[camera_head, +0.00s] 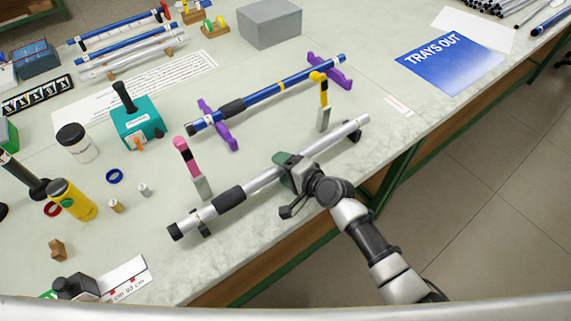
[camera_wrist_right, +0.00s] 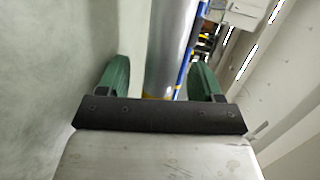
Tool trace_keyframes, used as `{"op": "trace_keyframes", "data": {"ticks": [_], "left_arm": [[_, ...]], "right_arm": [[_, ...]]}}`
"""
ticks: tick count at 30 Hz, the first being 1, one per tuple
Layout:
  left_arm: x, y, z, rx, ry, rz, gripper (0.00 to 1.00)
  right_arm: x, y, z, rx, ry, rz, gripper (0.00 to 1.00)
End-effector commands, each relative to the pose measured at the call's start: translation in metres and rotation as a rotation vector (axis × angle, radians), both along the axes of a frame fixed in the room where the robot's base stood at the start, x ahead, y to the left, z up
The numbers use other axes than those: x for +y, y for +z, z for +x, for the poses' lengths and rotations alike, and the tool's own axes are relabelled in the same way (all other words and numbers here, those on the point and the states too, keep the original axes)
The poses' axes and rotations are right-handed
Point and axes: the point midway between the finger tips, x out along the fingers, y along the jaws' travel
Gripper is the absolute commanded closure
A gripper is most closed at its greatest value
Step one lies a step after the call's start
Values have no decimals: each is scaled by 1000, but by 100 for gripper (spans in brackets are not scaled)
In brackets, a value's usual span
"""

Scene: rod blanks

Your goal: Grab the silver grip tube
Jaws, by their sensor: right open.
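The silver grip tube (camera_head: 330,137) lies slantwise near the table's front edge on two small dark supports. It has a black sleeve (camera_head: 229,198) and a black end cap at its lower left. My right gripper (camera_head: 287,165) is at the middle of the tube, its arm coming in from the lower right. In the right wrist view the tube (camera_wrist_right: 171,45) runs between the two green fingers (camera_wrist_right: 160,80), which stand apart with a gap on each side. The gripper hides part of the tube. How deep the fingers reach around it cannot be told. My left gripper is out of view.
A blue tube (camera_head: 262,93) lies on purple stands behind the silver one. A pink-topped upright piece (camera_head: 186,158) and a yellow-topped one (camera_head: 323,95) stand close by. A teal box (camera_head: 136,123) and a yellow bottle (camera_head: 70,200) are at the left.

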Motion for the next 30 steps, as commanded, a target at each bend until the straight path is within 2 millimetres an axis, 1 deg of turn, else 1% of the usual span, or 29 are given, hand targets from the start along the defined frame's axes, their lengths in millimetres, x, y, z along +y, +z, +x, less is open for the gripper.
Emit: {"op": "trace_keyframes", "data": {"ticks": [3, 4, 15, 23, 26, 27, 30], "left_arm": [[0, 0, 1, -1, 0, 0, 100], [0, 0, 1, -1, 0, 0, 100], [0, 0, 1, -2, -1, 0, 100], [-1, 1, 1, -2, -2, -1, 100], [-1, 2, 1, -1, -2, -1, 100], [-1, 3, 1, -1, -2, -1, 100], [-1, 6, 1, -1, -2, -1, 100]], "right_arm": [[0, 0, 0, 0, 0, 0, 34], [0, 0, 0, 0, 0, 0, 36], [0, 0, 0, -1, 0, -1, 92], [0, 2, -1, -2, 1, -3, 94], [0, 8, -1, -2, 2, -3, 94], [0, 11, -1, -3, 2, -2, 99], [0, 26, -1, -4, 2, -2, 100]]}}
